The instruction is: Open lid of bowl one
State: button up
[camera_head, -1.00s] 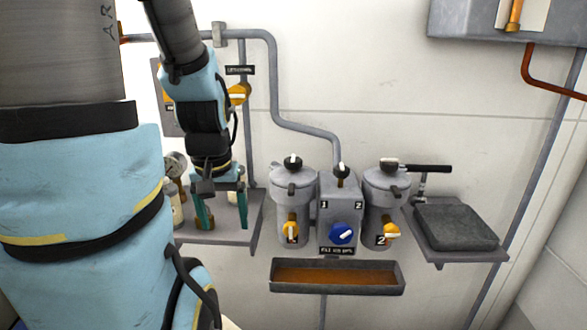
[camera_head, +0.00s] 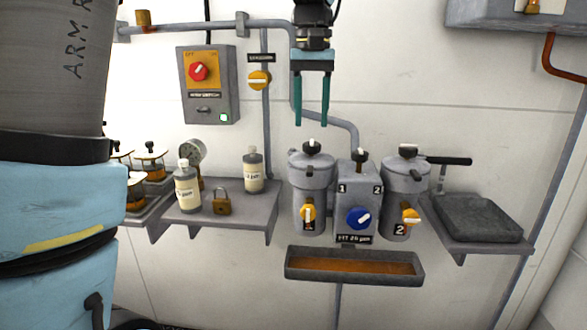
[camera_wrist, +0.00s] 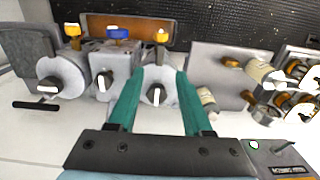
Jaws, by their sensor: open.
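Bowl one (camera_head: 313,178) is a grey canister with a yellow valve handle on its front, left of the numbered centre block. Its grey lid (camera_head: 296,160) is on, with a dark knob (camera_head: 311,148) bearing a white mark on top. My gripper (camera_head: 311,122) is open and empty, pointing down just above the knob, apart from it. In the wrist view, the knob (camera_wrist: 156,96) shows between the two teal fingers of my gripper (camera_wrist: 160,72). Bowl two (camera_head: 398,188), with label 2, stands right of the block, its lid also on.
The centre block (camera_head: 345,190) has a blue knob. A shelf (camera_head: 250,211) at left holds bottles (camera_head: 187,190), a padlock (camera_head: 221,204) and a gauge. A dark pad (camera_head: 478,217) lies on the right shelf. A tray (camera_head: 354,278) hangs below. A pipe runs behind my gripper.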

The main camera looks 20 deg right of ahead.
aim_at(310, 170)
notch_tip(310, 170, down, 11)
jog(key=shift+r+p, duration=0.2)
jog(key=shift+p, duration=0.2)
jog(key=shift+c, duration=0.2)
grip_shut()
dwell(1.2)
